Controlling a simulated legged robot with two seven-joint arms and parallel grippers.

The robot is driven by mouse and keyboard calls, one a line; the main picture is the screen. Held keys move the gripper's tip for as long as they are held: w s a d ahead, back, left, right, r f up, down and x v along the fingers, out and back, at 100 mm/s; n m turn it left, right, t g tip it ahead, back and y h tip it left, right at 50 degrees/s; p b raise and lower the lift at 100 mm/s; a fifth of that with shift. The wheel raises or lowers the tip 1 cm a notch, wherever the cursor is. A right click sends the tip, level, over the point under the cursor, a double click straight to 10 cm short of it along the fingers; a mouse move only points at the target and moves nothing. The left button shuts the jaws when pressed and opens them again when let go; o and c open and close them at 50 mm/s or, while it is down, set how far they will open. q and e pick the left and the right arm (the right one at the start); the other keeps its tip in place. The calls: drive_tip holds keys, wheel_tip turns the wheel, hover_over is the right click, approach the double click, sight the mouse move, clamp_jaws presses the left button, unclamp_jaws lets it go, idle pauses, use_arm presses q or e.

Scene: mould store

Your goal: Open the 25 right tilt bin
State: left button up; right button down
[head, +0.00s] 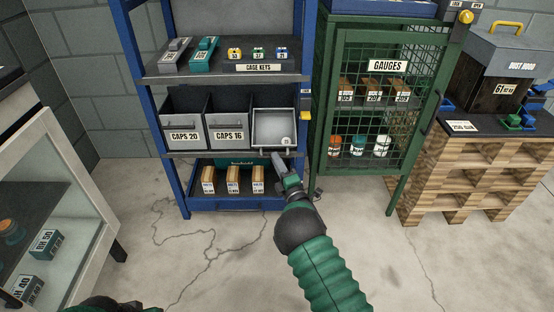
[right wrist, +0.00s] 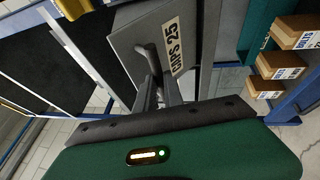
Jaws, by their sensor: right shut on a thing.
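The 25 right tilt bin (head: 286,118) is the rightmost of the grey bins on the blue rack's middle shelf. In the head view it is tipped forward, and I see its pale inside with a small round thing in it. In the right wrist view its grey front (right wrist: 135,35) bears the label CAPS 25 and a dark handle. My right gripper (head: 281,163) is shut on this handle (right wrist: 149,58), below the bin's front edge in the head view. The left gripper's jaws are not visible.
Bins CAPS 20 (head: 184,120) and CAPS 16 (head: 230,117) stand upright to the left. The green gauges cage (head: 325,100) stands close on the right. Several boxes (head: 232,180) sit on the shelf below. The floor (head: 200,260) in front is clear.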

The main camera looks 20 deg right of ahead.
drive_tip(key=shift+d+f, duration=0.1)
drive_tip(key=shift+f, duration=0.25)
drive_tip(key=c, duration=1.8)
unclamp_jaws()
drive_tip(key=shift+f, duration=0.1)
drive_tip(key=o, duration=0.3)
drive_tip(key=shift+w+f, duration=0.1)
drive_tip(key=shift+w, duration=0.05)
drive_tip(key=shift+o, duration=0.2)
drive_tip(key=p+v, duration=0.7)
drive_tip(key=v, duration=1)
